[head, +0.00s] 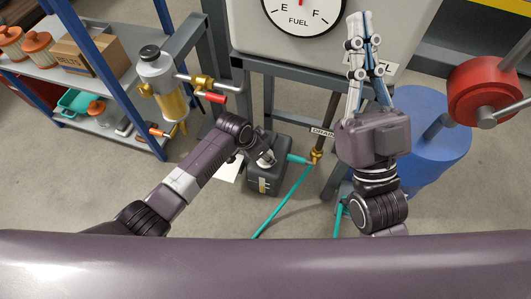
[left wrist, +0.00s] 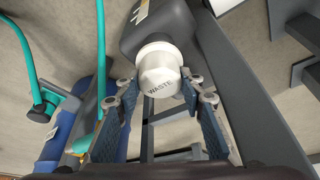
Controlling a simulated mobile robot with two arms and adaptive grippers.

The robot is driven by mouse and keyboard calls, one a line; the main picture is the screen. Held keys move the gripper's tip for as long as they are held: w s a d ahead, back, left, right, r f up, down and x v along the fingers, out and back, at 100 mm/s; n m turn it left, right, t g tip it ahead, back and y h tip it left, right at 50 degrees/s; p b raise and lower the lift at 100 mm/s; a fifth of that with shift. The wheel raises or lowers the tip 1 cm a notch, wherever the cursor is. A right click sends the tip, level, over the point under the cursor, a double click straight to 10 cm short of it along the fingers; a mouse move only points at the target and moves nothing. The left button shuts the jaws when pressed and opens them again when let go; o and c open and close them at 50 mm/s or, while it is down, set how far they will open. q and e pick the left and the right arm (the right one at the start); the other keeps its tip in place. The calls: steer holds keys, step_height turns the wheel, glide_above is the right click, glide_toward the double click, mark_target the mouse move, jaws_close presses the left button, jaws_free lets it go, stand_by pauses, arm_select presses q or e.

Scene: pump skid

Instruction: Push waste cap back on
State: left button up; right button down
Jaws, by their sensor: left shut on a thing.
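The white waste cap (left wrist: 160,76), with WASTE printed on it, sits between the fingers of my left gripper (left wrist: 157,92) in the left wrist view. The gripper is shut on it. The cap is at the pale neck of a dark grey waste can (left wrist: 158,24); whether it is fully seated I cannot tell. In the head view the can (head: 268,184) stands on the floor under my left gripper (head: 264,158), whose wrist hides much of it. My right gripper (head: 362,18) is raised in front of the gauge panel, its fingers close together and holding nothing visible.
A teal hose (head: 285,200) runs beside the can near a brass drain valve (head: 317,156). A shelf (head: 110,75) with a cardboard box (head: 88,52) is at left. Open floor lies in front.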

arm_select(q)
steer(key=shift+f, duration=0.15)
arm_select(e)
steer(key=shift+s+r, duration=0.25)
steer(key=shift+s, duration=0.1)
arm_select(q)
steer(key=shift+f, duration=0.1)
arm_select(e)
steer(key=shift+s+r+t, duration=0.15)
steer(key=shift+s+t, duration=0.05)
steer(key=shift+t, duration=0.1)
steer(key=shift+d, duration=0.1)
arm_select(q)
steer(key=shift+f, duration=0.1)
arm_select(e)
steer(key=shift+s+r, duration=0.2)
steer(key=shift+s, duration=0.05)
